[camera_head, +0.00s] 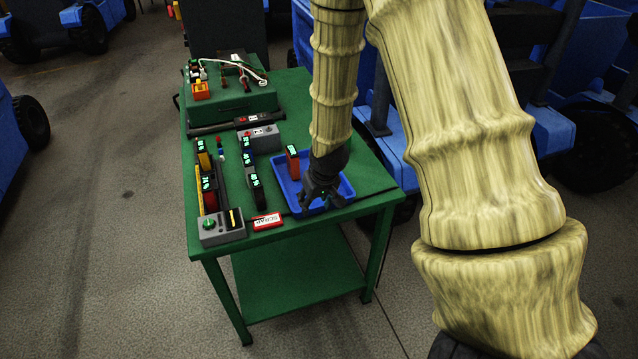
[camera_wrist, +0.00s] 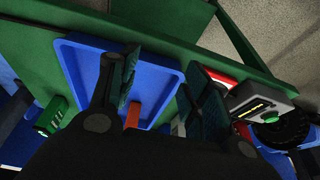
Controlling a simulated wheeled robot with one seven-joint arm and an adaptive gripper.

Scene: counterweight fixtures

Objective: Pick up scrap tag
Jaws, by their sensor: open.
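The scrap tag (camera_head: 267,221) is a small red and white plate marked SCRAP. It lies flat on the green table near the front edge, between a grey box and the blue tray. In the wrist view the tag (camera_wrist: 220,77) shows only in part, behind the right finger. My gripper (camera_head: 319,196) is open and empty and points down over the blue tray (camera_head: 346,187), to the right of the tag. In the wrist view its fingers stand apart (camera_wrist: 164,88), with the tray's floor behind them.
A red block (camera_head: 292,161) stands in the tray's back left. A grey box (camera_head: 222,228) with a green knob stands left of the tag. Several dark blocks stand in a rack (camera_head: 221,187) behind it. A green machine (camera_head: 235,95) is at the table's back.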

